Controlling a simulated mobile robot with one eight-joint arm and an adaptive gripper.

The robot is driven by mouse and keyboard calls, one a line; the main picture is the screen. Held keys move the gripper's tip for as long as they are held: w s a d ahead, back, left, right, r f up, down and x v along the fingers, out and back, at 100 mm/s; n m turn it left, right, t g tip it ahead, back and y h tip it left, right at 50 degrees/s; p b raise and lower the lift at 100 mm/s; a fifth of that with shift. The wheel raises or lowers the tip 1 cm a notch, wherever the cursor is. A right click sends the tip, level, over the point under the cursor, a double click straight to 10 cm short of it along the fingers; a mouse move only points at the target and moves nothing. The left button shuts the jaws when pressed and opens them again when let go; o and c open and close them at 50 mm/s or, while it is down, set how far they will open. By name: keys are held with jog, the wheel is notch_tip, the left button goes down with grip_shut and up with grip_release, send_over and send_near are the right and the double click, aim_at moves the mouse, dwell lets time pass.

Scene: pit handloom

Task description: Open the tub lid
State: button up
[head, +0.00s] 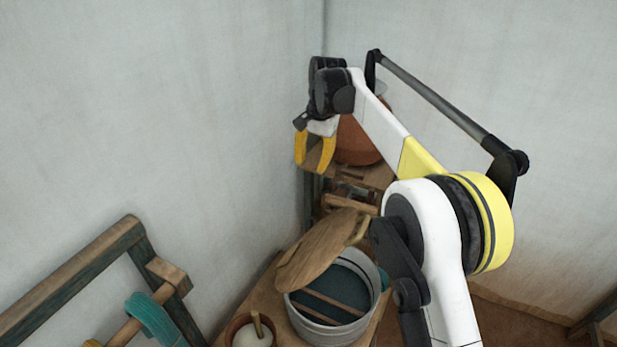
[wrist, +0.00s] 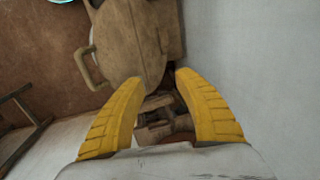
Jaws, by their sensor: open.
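A round grey tub (head: 322,334) stands on a wooden bench. Its wooden lid (head: 320,250) is tilted up off the opening at the tub's far left side. Dark blue contents and two thin wooden bars show inside the tub. My gripper (head: 311,168) is open and empty, its yellow fingers pointing down, above and beyond the lid and apart from it. In the wrist view, my gripper (wrist: 159,75) shows both fingers spread with nothing between them. The lid (wrist: 128,45) lies beyond the fingertips there, with a curved handle (wrist: 93,70) at its left.
A brown clay pot (head: 357,142) stands on a wooden stand behind my gripper. A small bowl (head: 250,333) with a stick in it sits left of the tub. A wooden frame with teal yarn (head: 152,318) is at lower left. Walls close off the corner.

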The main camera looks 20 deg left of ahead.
jog(key=shift+d+r, duration=0.15)
jog(key=shift+r, duration=0.75)
jog(key=shift+d+r, duration=0.1)
jog(key=shift+r, duration=0.8)
